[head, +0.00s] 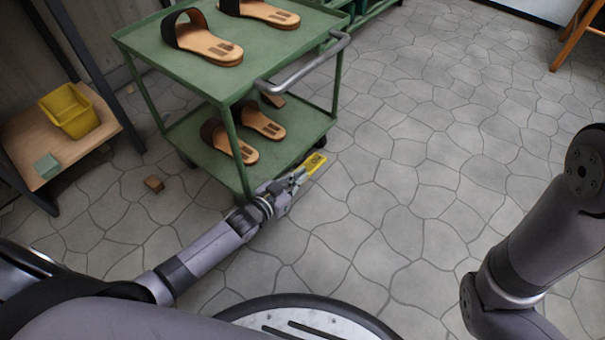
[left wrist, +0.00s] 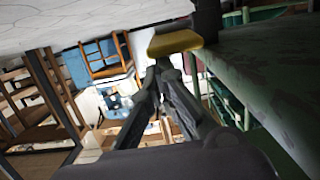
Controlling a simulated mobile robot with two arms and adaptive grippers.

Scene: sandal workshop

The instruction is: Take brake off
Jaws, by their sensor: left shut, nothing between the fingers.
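The green cart (head: 185,62) stands at the upper left with sandals on both shelves. Its yellow brake pedal (head: 316,163), with dark lettering, sticks out low at the cart's near right corner, just above the floor. My left gripper (head: 300,178) is shut and empty, low down right beside the pedal. In the left wrist view the pedal (left wrist: 175,42) lies just beyond the closed fingertips (left wrist: 160,66); I cannot tell whether they touch it. The pedal's hinge and the wheel by it are mostly hidden. My right gripper is out of view.
A wooden bench (head: 28,138) with a yellow bin (head: 70,112) and a small green block (head: 46,166) stands at the left. A small brown block (head: 154,183) lies on the floor. The stone floor right of the cart is clear.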

